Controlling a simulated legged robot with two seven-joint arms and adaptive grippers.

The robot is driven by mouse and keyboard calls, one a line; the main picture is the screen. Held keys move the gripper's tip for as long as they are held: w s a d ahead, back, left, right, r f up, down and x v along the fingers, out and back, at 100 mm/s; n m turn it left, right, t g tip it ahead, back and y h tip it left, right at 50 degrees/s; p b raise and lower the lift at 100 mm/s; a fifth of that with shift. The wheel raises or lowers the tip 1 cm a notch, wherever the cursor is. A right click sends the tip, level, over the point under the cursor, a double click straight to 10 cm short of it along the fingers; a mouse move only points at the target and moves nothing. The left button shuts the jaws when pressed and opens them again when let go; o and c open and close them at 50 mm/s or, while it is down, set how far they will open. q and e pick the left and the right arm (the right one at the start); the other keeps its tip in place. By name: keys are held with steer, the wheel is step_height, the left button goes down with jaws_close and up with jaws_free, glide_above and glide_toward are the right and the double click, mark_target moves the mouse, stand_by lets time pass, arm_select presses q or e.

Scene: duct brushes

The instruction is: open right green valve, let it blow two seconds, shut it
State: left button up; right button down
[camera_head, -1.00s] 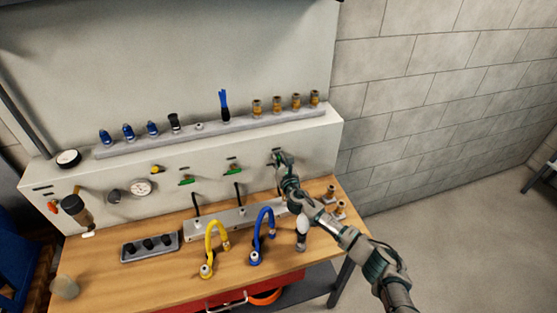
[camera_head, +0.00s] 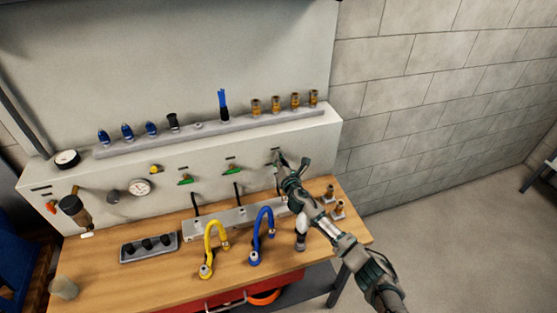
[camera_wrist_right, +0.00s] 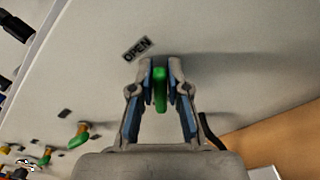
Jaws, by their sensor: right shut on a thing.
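The right green valve handle (camera_wrist_right: 160,88) stands between the fingers of my right gripper (camera_wrist_right: 160,72) in the right wrist view. The fingers are closed on both its sides. An OPEN label (camera_wrist_right: 137,48) is on the panel above and left of it. In the head view my right gripper (camera_head: 283,160) is at the right end of the panel front and hides the handle there. Two other green valves, the middle one (camera_head: 232,170) and the left one (camera_head: 185,180), are to its left. My left gripper is not in view.
Below the panel, a metal manifold (camera_head: 216,222) sits on the wooden bench (camera_head: 135,275). A yellow hose (camera_head: 209,240) and a blue hose (camera_head: 257,235) stand in front. Brass fittings (camera_head: 338,206) are at the right. Several nozzles stand on the shelf (camera_head: 225,122).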

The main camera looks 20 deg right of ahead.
steer(key=m, duration=0.5)
steer(key=shift+d+f+m, duration=0.25)
steer(key=shift+f+m, duration=0.05)
steer(key=m, duration=0.4)
steer(key=shift+f+m, duration=0.3)
steer(key=shift+m, duration=0.1)
steer(key=shift+f, duration=0.1)
steer(key=c, duration=1.3)
jaws_free()
steer(key=shift+o, duration=0.6)
steer(key=shift+d, duration=0.15)
steer(key=s, duration=1.2)
steer(key=shift+d, duration=0.2)
